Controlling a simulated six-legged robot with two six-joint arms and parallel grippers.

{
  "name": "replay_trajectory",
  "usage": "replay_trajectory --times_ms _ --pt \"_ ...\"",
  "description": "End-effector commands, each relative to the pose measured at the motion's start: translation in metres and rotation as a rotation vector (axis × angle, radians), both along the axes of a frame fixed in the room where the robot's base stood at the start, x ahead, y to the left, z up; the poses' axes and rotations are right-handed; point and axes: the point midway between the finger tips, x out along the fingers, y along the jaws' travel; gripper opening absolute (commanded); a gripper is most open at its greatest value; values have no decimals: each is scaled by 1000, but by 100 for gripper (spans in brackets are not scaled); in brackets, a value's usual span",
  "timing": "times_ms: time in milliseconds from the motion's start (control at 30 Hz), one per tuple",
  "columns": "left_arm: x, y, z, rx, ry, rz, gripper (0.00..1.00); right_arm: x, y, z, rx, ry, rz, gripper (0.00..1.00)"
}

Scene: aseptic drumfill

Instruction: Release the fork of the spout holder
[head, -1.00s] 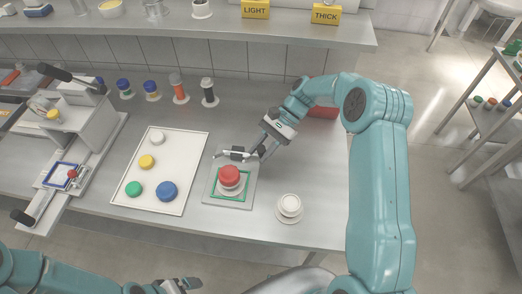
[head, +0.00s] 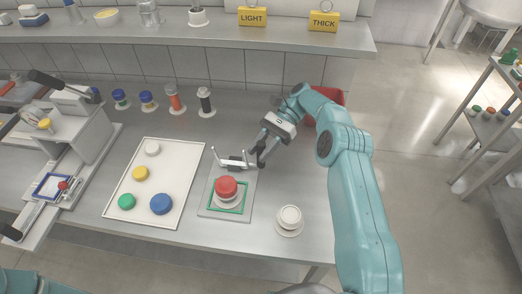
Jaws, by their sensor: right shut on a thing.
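The spout holder is a grey plate (head: 208,207) with a green square outline. A red cap (head: 226,186) sits on a pale round base inside the outline. The holder's fork (head: 232,162) is at the plate's back edge, a dark block with pale prongs. Its prongs point back and up, away from the red cap and apart from it. My right gripper (head: 256,161) comes in from the right and is shut on the fork's right end. The exact contact is small and partly hidden by the fingers. My left gripper is out of view.
A white tray (head: 114,212) with white, yellow, green and blue caps lies left of the holder. A pale round piece (head: 289,217) stands on the right. A red container (head: 332,96) is behind my right arm. A lever device (head: 75,125) stands far left.

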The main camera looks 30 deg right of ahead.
Motion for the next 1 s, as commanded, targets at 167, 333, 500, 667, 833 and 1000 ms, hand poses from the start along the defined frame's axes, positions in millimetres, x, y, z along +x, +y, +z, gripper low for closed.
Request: replay_trajectory --times_ms 167,333,500,667,833,1000 --pt "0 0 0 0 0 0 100 -1 0 -2 0 6 3 0" --pt "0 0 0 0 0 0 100 -1 1 -2 0 6 3 53" --pt "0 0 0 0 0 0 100 -1 0 -1 -1 3 2 53" --pt "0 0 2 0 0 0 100 -1 1 0 -5 -3 2 53" --pt "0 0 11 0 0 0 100 -5 3 4 -38 -47 1 53" --pt "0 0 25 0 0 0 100 -12 9 5 -107 -137 2 53"
